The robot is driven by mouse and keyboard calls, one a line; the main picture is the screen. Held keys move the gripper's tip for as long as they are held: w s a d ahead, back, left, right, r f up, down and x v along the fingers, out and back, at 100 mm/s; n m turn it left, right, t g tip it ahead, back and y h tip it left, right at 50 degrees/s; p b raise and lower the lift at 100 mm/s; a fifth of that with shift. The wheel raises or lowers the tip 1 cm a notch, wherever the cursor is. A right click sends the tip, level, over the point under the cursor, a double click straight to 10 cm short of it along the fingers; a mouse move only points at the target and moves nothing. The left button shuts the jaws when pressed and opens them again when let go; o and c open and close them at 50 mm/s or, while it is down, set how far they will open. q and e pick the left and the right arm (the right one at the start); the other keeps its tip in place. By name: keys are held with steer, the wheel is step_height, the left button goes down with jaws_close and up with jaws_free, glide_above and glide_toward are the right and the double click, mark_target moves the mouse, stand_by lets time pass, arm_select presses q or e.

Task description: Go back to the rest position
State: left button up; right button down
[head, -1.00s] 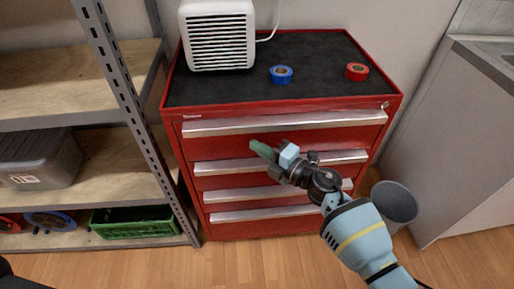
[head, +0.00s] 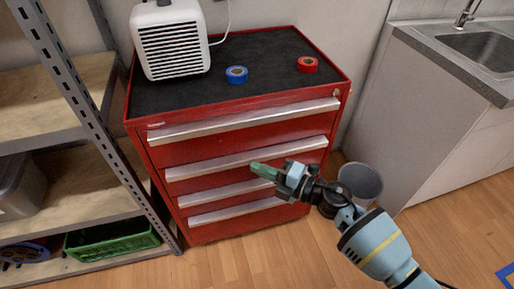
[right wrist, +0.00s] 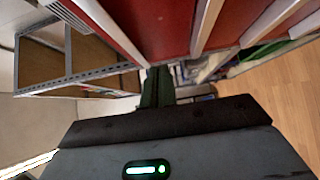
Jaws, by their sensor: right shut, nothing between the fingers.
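My right gripper (head: 264,171) has green fingers and is shut with nothing between them. In the head view it is in front of the red drawer cabinet (head: 240,153), pointing left, at about the height of the middle drawers. Whether it touches the cabinet cannot be told. In the right wrist view the green fingers (right wrist: 156,88) show close together, with the red drawer fronts above them. My left gripper is not in view.
On the cabinet's black top are a white fan unit (head: 172,40), a blue tape roll (head: 237,75) and a red tape roll (head: 308,65). A metal shelf (head: 75,190) with a green crate (head: 112,240) stands left. A grey bin (head: 362,183) and a sink counter (head: 445,60) are right.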

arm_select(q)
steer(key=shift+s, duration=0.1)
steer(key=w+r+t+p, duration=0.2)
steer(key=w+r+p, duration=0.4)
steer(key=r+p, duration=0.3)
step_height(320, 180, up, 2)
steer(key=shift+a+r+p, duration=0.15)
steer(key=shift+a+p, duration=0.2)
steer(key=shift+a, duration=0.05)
arm_select(e)
steer(key=s+d+f+m+h, duration=0.3)
steer(key=s+d+m, duration=0.3)
steer(key=s+m, duration=0.3)
steer(key=s+d+f+m+h, duration=0.4)
steer(key=s+m, duration=0.5)
steer(key=s, duration=0.7)
steer(key=s+d+f+m+h, duration=0.3)
steer(key=s+d+m+h, duration=0.3)
steer(key=s+d+m, duration=0.3)
steer(key=s+m, duration=0.1)
steer(key=s, duration=0.3)
steer(key=shift+f+h, duration=0.35)
steer(key=shift+h, duration=0.05)
steer(key=shift+s, duration=0.1)
